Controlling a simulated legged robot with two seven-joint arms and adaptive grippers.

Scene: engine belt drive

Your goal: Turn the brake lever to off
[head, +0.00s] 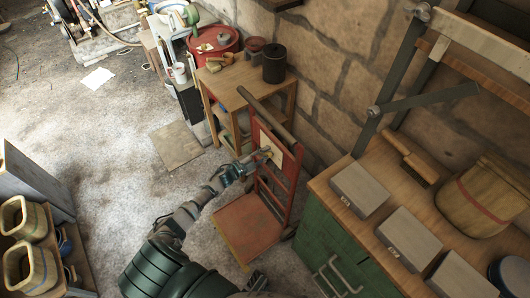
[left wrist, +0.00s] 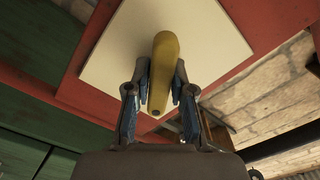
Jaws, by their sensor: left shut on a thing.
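The brake lever (left wrist: 163,70) is a yellow handle on a square cream plate (left wrist: 115,60) in the left wrist view. The plate is fixed to a red frame, which also shows in the head view as a red stand (head: 284,200) with a cream plate (head: 270,142). My left gripper (left wrist: 160,92) has its two fingers closed on both sides of the lever, near its lower end. In the head view my left gripper (head: 258,157) reaches the plate from the left and hides most of the lever. A dark part at the bottom edge may be my right gripper (head: 256,282); its fingers are not clear.
A green cabinet (head: 325,243) with a wooden top and grey boxes (head: 360,188) stands right of the stand. A wooden table (head: 240,86) with a black canister (head: 274,63) is behind it. A stone wall (head: 330,85) runs behind. The floor at left is mostly open.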

